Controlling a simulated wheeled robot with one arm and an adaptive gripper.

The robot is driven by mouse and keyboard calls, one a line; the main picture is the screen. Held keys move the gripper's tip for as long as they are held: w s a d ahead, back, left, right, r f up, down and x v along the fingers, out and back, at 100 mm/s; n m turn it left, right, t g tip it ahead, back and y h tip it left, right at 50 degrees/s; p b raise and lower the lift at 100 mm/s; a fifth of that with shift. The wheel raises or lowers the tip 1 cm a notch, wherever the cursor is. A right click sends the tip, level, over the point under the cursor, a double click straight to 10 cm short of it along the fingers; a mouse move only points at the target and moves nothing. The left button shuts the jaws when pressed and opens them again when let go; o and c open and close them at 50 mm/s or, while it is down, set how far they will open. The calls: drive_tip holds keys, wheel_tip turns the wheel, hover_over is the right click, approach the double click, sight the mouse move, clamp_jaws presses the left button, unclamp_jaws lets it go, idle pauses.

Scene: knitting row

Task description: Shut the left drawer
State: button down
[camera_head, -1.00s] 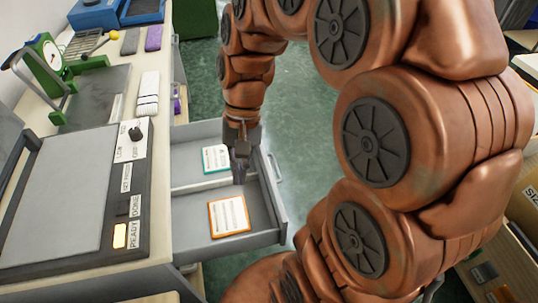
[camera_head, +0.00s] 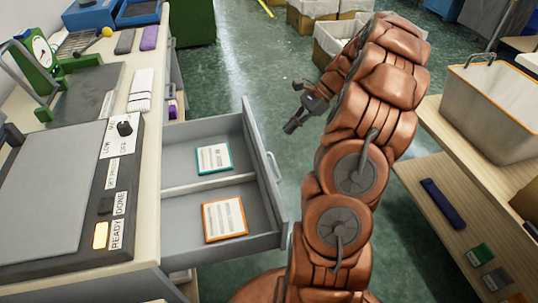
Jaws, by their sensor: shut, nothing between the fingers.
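The left drawer (camera_head: 281,198) is pulled out from the workbench, with its handle (camera_head: 273,167) on the side facing my arm. A divider splits it into two compartments. A teal-edged card (camera_head: 213,158) lies in the far compartment and an orange-edged card (camera_head: 224,219) in the near one. My gripper (camera_head: 291,127) is shut and empty, over the green floor to the right of the drawer's far end. It is clear of the drawer and its handle.
A wooden shelf (camera_head: 440,180) with a metal bin (camera_head: 490,110) stands at right. Boxes (camera_head: 335,35) stand at the back. Green floor lies free between bench and shelf.

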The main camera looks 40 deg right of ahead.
drive_tip(key=d+f+m+t, duration=0.1)
drive_tip(key=d+f+m, duration=0.1)
drive_tip(key=d+f, duration=0.15)
drive_tip(key=x, duration=0.7)
drive_tip(key=a+r+x, duration=0.1)
drive_tip(key=x, duration=0.2)
drive_tip(key=shift+a+f, duration=0.1)
drive_tip(key=shift+a, duration=0.2)
drive_tip(key=shift+w+a, duration=0.35)
drive_tip(key=shift+a, duration=0.3)
